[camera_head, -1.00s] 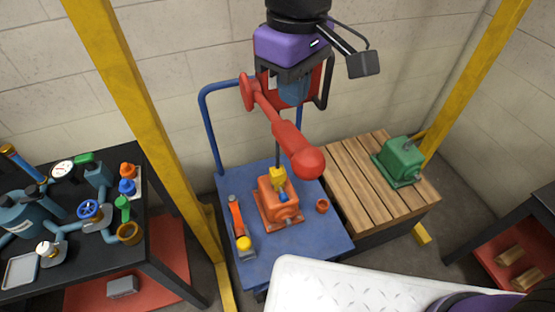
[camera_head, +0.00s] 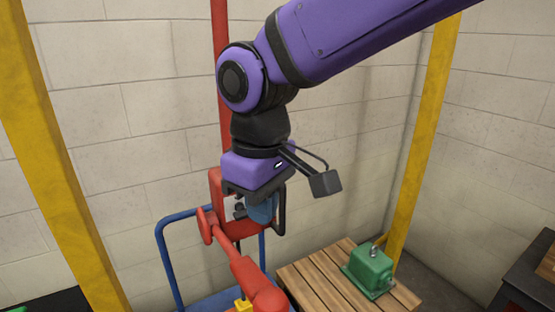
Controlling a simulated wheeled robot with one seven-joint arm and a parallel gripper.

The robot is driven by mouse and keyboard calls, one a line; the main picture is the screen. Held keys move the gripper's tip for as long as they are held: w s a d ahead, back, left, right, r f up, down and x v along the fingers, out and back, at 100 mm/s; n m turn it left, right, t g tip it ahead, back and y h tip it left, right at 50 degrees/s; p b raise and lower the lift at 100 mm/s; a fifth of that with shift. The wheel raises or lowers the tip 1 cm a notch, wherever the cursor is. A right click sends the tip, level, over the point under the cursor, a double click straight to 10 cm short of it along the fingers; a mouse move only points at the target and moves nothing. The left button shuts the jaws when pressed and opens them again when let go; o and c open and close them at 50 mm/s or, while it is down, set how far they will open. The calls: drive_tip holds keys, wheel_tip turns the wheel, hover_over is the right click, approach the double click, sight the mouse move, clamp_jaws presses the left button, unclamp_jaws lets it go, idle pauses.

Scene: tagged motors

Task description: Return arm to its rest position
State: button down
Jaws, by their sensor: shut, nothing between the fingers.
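My gripper (camera_head: 258,192) hangs below its purple wrist in the upper middle of the head view, pointing down. It is shut; its fingertips are partly lost against the red fixture (camera_head: 222,205) and a rounded blue part (camera_head: 262,211) behind them. I cannot tell whether it touches either. My purple arm (camera_head: 345,40) reaches in from the upper right and bends at a black joint above the gripper. A green motor (camera_head: 370,269) stands on a slatted wooden pallet (camera_head: 320,284) at the lower right, apart from the gripper.
A red bar (camera_head: 243,266) with a rounded end slants down below the gripper. A blue trolley handle (camera_head: 167,262) stands at the lower left. Yellow posts rise at the left (camera_head: 50,170) and right (camera_head: 424,130). A dark table (camera_head: 530,275) is at the right edge. Open space lies right of the gripper.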

drive_tip(key=w+d+r+m+t, duration=0.2)
drive_tip(key=d+r+m, duration=0.1)
drive_tip(key=d, duration=0.8)
drive_tip(key=s+d+m+t, duration=0.1)
drive_tip(key=s+d+m, duration=0.2)
drive_tip(key=d, duration=0.8)
drive_tip(key=s+d+r+m+t, duration=0.1)
drive_tip(key=s+d+m, duration=0.3)
drive_tip(key=d, duration=0.8)
drive_tip(key=shift+s+r+m+t, duration=0.3)
drive_tip(key=shift+m+t, duration=0.3)
drive_tip(key=shift+m, duration=0.2)
